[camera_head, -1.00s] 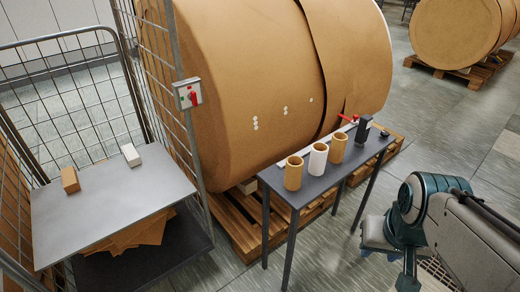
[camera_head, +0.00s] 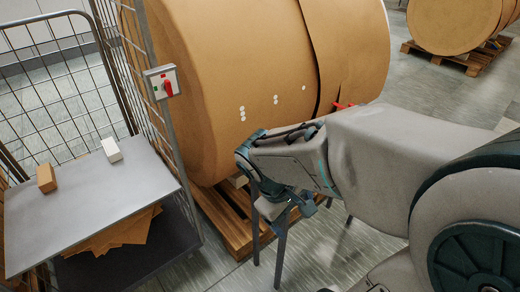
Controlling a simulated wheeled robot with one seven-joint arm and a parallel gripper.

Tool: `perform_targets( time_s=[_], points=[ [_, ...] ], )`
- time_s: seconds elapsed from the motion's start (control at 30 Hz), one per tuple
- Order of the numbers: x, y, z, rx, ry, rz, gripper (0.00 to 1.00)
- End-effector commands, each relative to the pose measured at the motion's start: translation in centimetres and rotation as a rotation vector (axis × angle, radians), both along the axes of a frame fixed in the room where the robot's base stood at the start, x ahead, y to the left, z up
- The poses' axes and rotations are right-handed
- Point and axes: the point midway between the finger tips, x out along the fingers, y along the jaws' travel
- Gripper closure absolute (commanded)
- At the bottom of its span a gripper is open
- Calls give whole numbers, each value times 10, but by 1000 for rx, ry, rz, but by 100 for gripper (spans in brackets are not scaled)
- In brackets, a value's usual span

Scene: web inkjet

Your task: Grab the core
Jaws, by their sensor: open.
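The cores, seen earlier as brown and white open tubes standing on a small dark table, are now hidden behind my arm. Of that table (camera_head: 256,238), only legs and a bit of the near edge show below my arm. My gripper (camera_head: 290,203) is at the far end of the arm, over the table area and in front of the large brown roll. It is open, but its fingers are small and partly covered, and I cannot tell how far it is from any core.
The large brown roll (camera_head: 235,60) stands on a wooden pallet (camera_head: 220,222) behind the table. At left, a wire cage cart (camera_head: 62,75) with a grey shelf (camera_head: 95,205) holds a brown block (camera_head: 46,178) and a white block (camera_head: 112,149). Another roll (camera_head: 450,22) stands far right.

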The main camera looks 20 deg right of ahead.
Motion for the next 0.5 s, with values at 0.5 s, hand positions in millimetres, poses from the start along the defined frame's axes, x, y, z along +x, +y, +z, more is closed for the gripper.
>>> perform_targets(
  time_s=[0.5],
  points=[
    [122, -37, -84, -1039, 587, 951, 19]
  ],
)
